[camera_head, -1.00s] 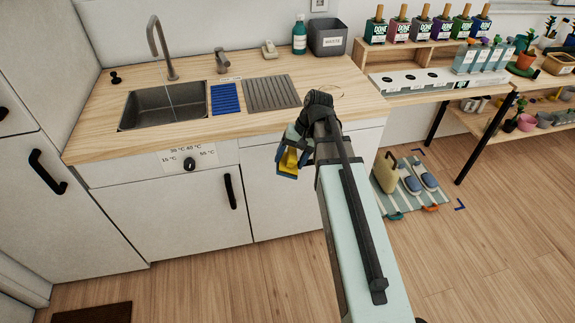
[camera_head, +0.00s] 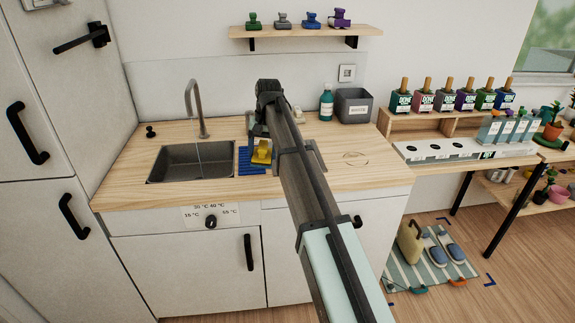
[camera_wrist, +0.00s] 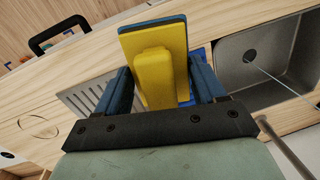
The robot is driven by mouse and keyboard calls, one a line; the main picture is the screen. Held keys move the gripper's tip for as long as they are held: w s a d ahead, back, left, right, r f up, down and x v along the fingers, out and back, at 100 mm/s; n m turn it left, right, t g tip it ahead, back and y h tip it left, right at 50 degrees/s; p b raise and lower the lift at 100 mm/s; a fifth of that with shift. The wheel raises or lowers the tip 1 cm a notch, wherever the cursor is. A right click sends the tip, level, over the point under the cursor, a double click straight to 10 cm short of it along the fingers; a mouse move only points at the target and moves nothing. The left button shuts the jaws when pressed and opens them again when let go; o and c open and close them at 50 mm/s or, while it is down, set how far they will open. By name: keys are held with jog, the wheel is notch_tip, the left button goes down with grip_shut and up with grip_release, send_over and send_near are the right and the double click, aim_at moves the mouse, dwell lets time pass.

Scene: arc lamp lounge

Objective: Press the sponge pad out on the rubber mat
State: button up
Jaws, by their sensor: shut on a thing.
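The sponge pad (camera_head: 262,152) has a yellow body with a grip block, and a dark blue layer shows at its edge in the wrist view (camera_wrist: 160,45). My gripper (camera_wrist: 163,82) is shut on its yellow grip block, one finger on each side. The blue ribbed mat (camera_head: 244,154), which looks like the rubber mat, lies on the counter just right of the sink. The pad is over or in front of this mat and partly hides it. I cannot tell whether they touch. The mat's edge also shows in the wrist view (camera_wrist: 203,58).
The sink (camera_head: 190,162) is left of the mat, with a thin stream under its tap (camera_head: 198,100). A grey grooved panel (camera_wrist: 88,93) lies on the mat's other side, mostly behind my arm. A green bottle (camera_head: 326,103) and grey bin (camera_head: 354,107) stand at the back.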

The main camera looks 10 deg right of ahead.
jog(key=w+a+f+n+h, duration=0.1)
jog(key=w+a, duration=0.3)
jog(key=w, duration=1)
jog(key=shift+s+a+f, duration=0.1)
jog(key=shift+f, duration=2.95)
jog(key=o, duration=0.3)
jog(key=c, duration=0.5)
jog(key=shift+f, duration=0.65)
jog(key=shift+r, duration=0.1)
